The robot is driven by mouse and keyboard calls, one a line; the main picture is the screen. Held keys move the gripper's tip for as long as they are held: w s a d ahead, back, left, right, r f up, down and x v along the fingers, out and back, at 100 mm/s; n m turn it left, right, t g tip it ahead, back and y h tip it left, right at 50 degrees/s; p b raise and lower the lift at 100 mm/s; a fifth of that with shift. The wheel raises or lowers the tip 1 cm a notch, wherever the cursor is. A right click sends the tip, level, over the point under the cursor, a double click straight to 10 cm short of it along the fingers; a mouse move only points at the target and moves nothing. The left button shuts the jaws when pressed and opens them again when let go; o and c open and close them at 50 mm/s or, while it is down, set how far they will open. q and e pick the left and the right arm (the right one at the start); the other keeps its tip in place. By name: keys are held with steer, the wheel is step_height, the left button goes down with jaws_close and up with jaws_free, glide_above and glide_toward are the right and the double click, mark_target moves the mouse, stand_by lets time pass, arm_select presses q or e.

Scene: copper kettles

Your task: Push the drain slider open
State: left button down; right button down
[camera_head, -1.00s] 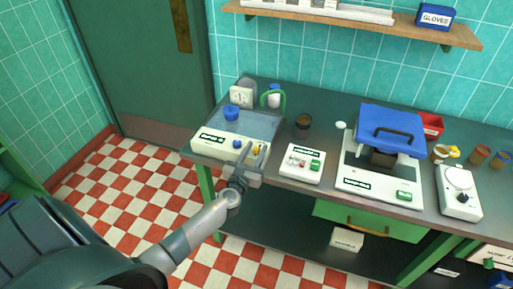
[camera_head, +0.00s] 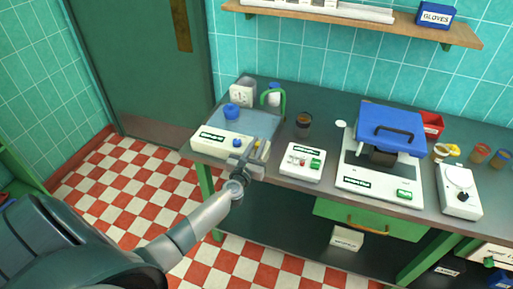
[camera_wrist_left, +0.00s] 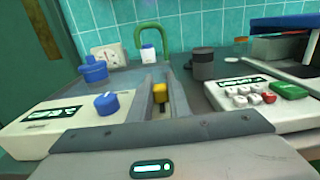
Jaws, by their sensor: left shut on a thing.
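The drain slider is a small yellow knob (camera_wrist_left: 160,92) on the front of a white-fronted bath unit (camera_head: 208,143) at the left end of the bench. In the left wrist view it sits between the two grey fingers of my left gripper (camera_wrist_left: 161,98). In the head view my left gripper (camera_head: 250,150) is at the unit's front right and partly hides the knob. The gripper is shut on the knob. A blue dial (camera_wrist_left: 106,102) is left of the slider. My right gripper is not in view.
A blue-lidded pot (camera_head: 232,111) and a green bent pipe (camera_wrist_left: 148,38) stand behind the slider. A white button box (camera_head: 301,163) is close on the right, with a dark jar (camera_head: 303,124) behind it. A blue-lidded machine (camera_head: 390,130) is farther right.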

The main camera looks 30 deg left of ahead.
arm_select(q)
steer(key=shift+x, duration=0.95)
steer(key=shift+s+r, duration=0.1)
steer(key=c, duration=1.6)
jaws_free()
steer(key=shift+c, duration=0.2)
steer(key=shift+s+d, duration=0.1)
steer(key=shift+s, duration=0.45)
steer(key=b+v, duration=0.2)
steer(key=v, duration=1.4)
steer(key=shift+d+b, duration=0.15)
steer(key=shift+b, duration=0.15)
